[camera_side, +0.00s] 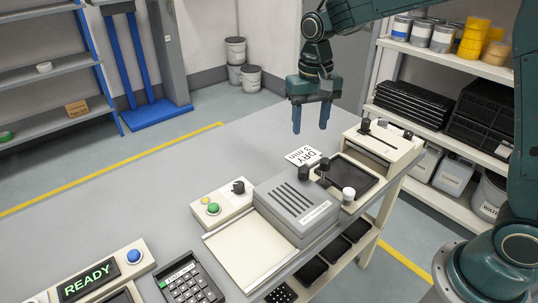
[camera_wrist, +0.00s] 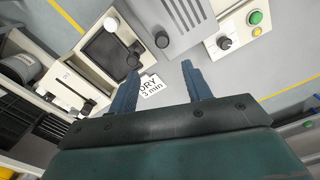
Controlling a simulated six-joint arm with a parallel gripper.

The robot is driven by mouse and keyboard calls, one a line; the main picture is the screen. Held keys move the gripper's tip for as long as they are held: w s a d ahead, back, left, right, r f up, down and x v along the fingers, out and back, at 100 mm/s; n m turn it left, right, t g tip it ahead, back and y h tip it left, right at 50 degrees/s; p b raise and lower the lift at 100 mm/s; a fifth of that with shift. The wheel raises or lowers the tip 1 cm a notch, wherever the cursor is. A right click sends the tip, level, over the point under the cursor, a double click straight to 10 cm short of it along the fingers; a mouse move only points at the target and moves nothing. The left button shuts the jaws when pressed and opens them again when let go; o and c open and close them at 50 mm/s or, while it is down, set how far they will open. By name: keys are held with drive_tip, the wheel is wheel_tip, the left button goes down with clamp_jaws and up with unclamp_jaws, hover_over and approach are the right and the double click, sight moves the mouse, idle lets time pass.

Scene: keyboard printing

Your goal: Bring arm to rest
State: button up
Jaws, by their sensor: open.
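My gripper (camera_side: 310,117) hangs above the far part of the grey table (camera_side: 245,150), with its two blue fingers pointing down. In the wrist view my gripper (camera_wrist: 160,88) is open, its fingers apart with nothing between them. It touches nothing that I can see. Below and near it lies a white card (camera_side: 303,156) that reads "DRY 3 min".
A grey vented machine (camera_side: 290,203), a dark tray (camera_side: 352,178) and a cream lever device (camera_side: 383,145) stand along the table's right side. A button box (camera_side: 220,205), a keypad (camera_side: 190,283) and a "READY" display (camera_side: 87,282) are nearer. The table's left part is clear.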

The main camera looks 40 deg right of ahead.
drive_tip(key=s+d+r+n+t, duration=0.1)
drive_tip(key=s+r+t, duration=0.1)
drive_tip(key=s+r, duration=0.35)
drive_tip(key=s+d+r+n+t, duration=0.1)
drive_tip(key=s+r, duration=0.2)
drive_tip(key=s, duration=0.5)
drive_tip(key=s+d+n+t, duration=0.1)
drive_tip(key=s+n+t, duration=0.1)
drive_tip(key=s, duration=0.9)
drive_tip(key=shift+s+f+n+t, duration=0.3)
drive_tip(key=shift+s+f, duration=0.05)
